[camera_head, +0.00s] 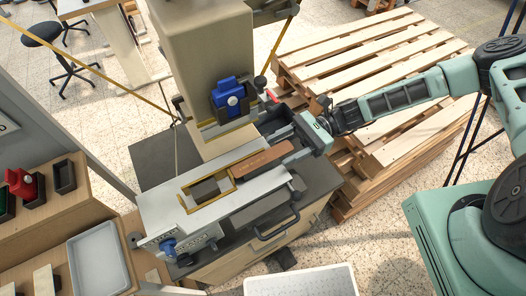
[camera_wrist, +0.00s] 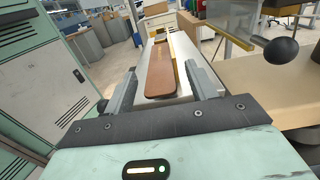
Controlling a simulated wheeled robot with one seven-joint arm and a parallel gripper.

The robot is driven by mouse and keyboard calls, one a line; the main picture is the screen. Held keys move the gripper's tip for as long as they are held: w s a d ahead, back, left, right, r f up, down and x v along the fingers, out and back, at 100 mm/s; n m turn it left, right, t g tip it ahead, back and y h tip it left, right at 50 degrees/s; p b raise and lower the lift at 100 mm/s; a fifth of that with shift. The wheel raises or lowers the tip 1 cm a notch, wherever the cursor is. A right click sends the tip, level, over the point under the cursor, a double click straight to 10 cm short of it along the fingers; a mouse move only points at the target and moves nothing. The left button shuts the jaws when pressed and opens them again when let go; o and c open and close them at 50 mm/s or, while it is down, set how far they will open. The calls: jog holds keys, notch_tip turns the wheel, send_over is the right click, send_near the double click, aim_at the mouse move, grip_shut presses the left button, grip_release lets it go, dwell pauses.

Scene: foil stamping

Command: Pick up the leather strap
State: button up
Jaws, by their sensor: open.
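The leather strap (camera_head: 263,163) is a flat brown strip with a rounded end. It lies along the right part of the light metal bed (camera_head: 222,208) of the stamping machine. In the wrist view the strap (camera_wrist: 160,78) runs away from me, its rounded end nearest. My gripper (camera_head: 288,137) is at the right end of the bed, close to the strap's end. In the wrist view my gripper (camera_wrist: 158,95) is open, one finger on each side of the strap's line, with nothing between the pads that I can see held. Contact with the strap cannot be told.
The machine's tan column (camera_head: 203,70) with a blue part (camera_head: 229,94) rises behind the bed. A black ball knob (camera_wrist: 281,52) is at right in the wrist view. Wooden pallets (camera_head: 370,60) lie behind my arm. A grey tray (camera_head: 98,262) is at lower left, a white one (camera_head: 300,283) at the bottom.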

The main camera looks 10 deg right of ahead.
jog(key=c, duration=1.1)
jog(key=shift+r, duration=0.1)
